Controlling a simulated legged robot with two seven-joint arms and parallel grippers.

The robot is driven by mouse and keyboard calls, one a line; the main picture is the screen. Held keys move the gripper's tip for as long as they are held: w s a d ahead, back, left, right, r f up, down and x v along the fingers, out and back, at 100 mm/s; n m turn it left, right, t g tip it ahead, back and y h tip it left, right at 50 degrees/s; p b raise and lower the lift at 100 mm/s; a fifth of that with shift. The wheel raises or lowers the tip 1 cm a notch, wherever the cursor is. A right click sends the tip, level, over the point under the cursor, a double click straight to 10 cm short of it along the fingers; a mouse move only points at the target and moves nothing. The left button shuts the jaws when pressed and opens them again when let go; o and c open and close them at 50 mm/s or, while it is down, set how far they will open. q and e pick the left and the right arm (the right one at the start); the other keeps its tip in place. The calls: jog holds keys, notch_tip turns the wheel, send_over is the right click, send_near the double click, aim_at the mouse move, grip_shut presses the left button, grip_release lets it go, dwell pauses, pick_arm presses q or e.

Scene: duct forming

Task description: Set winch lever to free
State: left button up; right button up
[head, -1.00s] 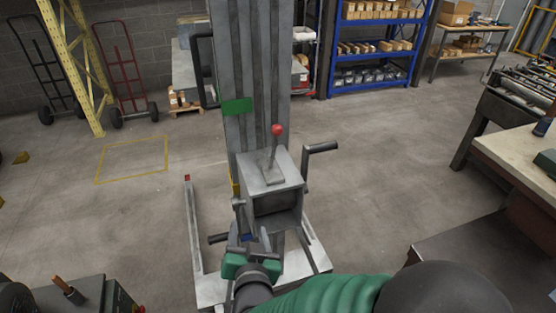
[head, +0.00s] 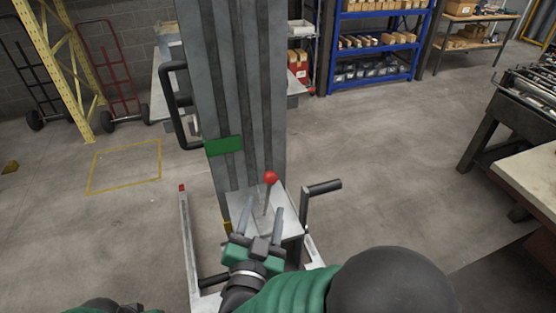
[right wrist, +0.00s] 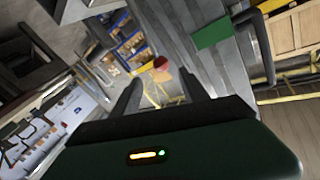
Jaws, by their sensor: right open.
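The winch lever has a red ball knob (head: 270,178) on a thin grey shaft. It stands up from the grey winch box (head: 291,213) on the front of the mast. My right gripper (head: 263,208) is open and empty, in front of the box top, just below the knob. In the right wrist view the knob (right wrist: 161,63) shows between and beyond the two fingers (right wrist: 158,92), apart from them. The lower shaft is hard to make out there. My left gripper is not in view.
A black crank handle (head: 322,188) sticks out right of the winch box. The grey mast (head: 232,85) rises behind, with a black loop handle (head: 177,105) on its left and a green label (head: 223,146). A workbench (head: 530,180) stands at right. Open floor lies between.

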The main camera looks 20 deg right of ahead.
jog(key=w+r+p, duration=0.1)
jog(key=w, duration=0.2)
jog(key=p, duration=0.3)
send_over(269, 195)
jog(key=w+d, duration=0.4)
jog(key=shift+s+a+f, duration=0.2)
jog(key=shift+f, duration=0.35)
jog(key=shift+s+a+r, duration=0.1)
jog(key=shift+a, duration=0.5)
jog(key=shift+s+a+r, duration=0.1)
jog(key=shift+a, duration=0.5)
jog(key=shift+c, duration=1.3)
jog(key=shift+a, duration=0.2)
jog(key=shift+c, duration=1.1)
jog(key=shift+w, duration=0.1)
jog(key=shift+c, duration=1.2)
jog(key=shift+d, duration=0.35)
jog(key=shift+c, duration=1.3)
jog(key=shift+d+f, duration=0.1)
jog(key=shift+d, duration=0.45)
grip_shut()
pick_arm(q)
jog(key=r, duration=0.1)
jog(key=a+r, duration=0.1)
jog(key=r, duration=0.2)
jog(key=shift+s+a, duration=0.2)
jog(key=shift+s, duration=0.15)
pick_arm(e)
jog(key=shift+a, duration=0.35)
